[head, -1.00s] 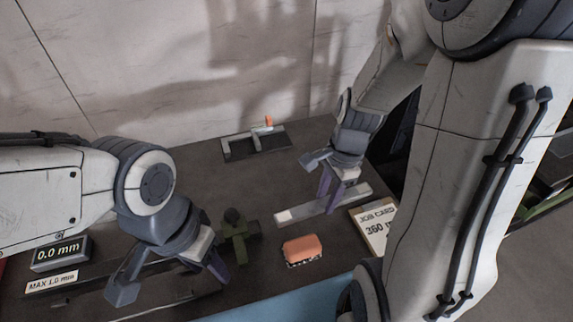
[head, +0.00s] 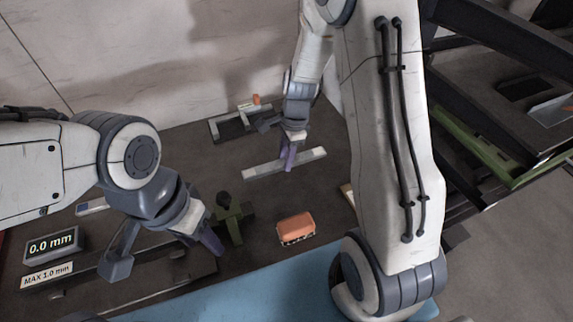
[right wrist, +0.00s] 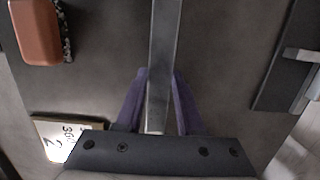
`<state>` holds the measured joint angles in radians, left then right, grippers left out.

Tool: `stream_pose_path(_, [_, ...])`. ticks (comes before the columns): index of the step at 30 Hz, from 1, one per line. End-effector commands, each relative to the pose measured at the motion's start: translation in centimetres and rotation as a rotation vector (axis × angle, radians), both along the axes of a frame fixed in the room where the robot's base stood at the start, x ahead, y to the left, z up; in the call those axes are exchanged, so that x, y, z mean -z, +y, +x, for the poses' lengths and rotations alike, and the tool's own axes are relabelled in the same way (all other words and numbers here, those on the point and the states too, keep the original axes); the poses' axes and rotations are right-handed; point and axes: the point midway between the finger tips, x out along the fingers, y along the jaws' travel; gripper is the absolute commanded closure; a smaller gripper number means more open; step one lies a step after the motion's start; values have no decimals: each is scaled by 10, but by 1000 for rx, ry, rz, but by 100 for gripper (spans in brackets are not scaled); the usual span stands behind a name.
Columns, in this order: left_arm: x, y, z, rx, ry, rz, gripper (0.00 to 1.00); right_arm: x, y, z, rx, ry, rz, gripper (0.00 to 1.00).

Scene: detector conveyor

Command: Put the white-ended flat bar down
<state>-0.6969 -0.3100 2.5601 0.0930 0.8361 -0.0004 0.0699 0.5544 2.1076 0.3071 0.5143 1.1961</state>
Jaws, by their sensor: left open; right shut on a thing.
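The white-ended flat bar (head: 262,171) is a long grey strip with pale ends, in the middle of the dark bench in the head view. In the right wrist view the bar (right wrist: 164,45) runs up the picture between the two purple fingers of the right gripper (right wrist: 159,85). I cannot tell whether the bar touches the bench. My left gripper (head: 165,255) is open and empty over the front left of the bench.
An orange brush-like block (head: 296,227) lies in front of the bar. A green fixture (head: 232,218) stands beside my left gripper. A dark plate with a metal square (head: 228,126) lies at the back. A 0.0 mm display (head: 52,244) is at left. A job card (right wrist: 62,137) shows in the wrist view.

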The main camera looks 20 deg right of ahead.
Motion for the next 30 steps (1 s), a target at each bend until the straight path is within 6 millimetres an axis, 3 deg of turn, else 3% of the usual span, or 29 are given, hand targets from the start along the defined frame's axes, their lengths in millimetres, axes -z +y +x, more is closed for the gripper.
stream_pose_path(9, [1, 0, 0, 0, 0, 0, 50, 36, -1, 0, 1, 0, 0, 100])
stream_pose_path(21, [3, 0, 0, 0, 0, 0, 50, 40, -1, 0, 0, 0, 0, 100])
stream_pose_path(22, [3, 0, 0, 0, 0, 0, 50, 41, -1, -1, 0, 2, 0, 59])
stream_pose_path(24, [3, 0, 0, 0, 0, 0, 50, 41, -1, -1, 0, 2, 0, 33])
stream_pose_path(30, [3, 0, 0, 0, 0, 0, 50, 41, -1, -1, 0, 2, 0, 33])
